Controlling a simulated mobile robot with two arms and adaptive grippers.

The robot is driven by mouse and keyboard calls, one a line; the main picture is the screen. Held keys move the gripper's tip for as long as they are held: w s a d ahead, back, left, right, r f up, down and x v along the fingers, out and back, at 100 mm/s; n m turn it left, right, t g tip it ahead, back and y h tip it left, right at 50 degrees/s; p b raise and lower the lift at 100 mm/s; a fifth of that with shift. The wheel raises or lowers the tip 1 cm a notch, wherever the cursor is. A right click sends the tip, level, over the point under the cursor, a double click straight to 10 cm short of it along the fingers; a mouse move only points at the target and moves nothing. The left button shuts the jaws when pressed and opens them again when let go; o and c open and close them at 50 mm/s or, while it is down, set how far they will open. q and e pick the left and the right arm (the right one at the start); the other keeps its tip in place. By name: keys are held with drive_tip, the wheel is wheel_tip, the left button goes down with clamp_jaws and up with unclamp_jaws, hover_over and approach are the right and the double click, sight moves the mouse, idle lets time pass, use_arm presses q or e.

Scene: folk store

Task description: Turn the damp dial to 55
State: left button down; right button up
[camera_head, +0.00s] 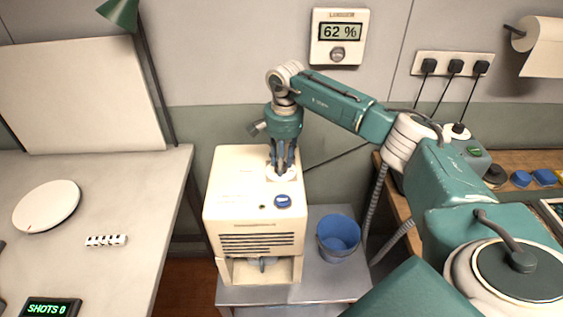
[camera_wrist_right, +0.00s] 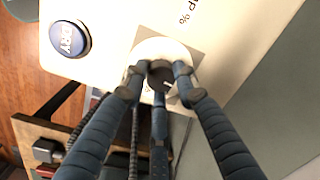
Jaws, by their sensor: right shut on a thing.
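The damp dial (camera_wrist_right: 160,47) is a pale round knob on top of the cream box-shaped machine (camera_head: 240,190). In the head view the dial (camera_head: 281,176) is mostly hidden under my right gripper (camera_head: 282,163), which points down onto it. In the right wrist view the fingers of my right gripper (camera_wrist_right: 160,82) are closed around the dial. Lettering ending in "P %" is printed beside it. The dial's setting cannot be read. A wall meter (camera_head: 340,37) reads 62 %. My left gripper is not in view.
A blue button (camera_head: 283,201), marked DRY in the wrist view (camera_wrist_right: 70,39), sits near the dial. A blue bucket (camera_head: 338,237) stands right of the machine. A pale table (camera_head: 130,200) is at left, and a wooden counter (camera_head: 515,160) with buttons is at right.

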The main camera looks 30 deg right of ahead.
drive_tip(key=m+b, duration=0.1)
drive_tip(key=m, duration=0.4)
drive_tip(key=shift+a, duration=0.2)
drive_tip(key=m, duration=0.4)
drive_tip(key=shift+w+r, duration=0.1)
drive_tip(key=m, duration=0.5)
drive_tip(key=shift+w+m+h, duration=0.1)
drive_tip(key=shift+m+h, duration=0.2)
drive_tip(key=shift+m, duration=0.1)
drive_tip(key=m, duration=0.4)
drive_tip(key=shift+w+r, duration=0.15)
drive_tip(key=shift+r, duration=0.05)
drive_tip(key=shift+m, duration=0.3)
drive_tip(key=o, duration=1.1)
drive_tip(key=shift+o, duration=0.2)
drive_tip(key=shift+f, duration=0.1)
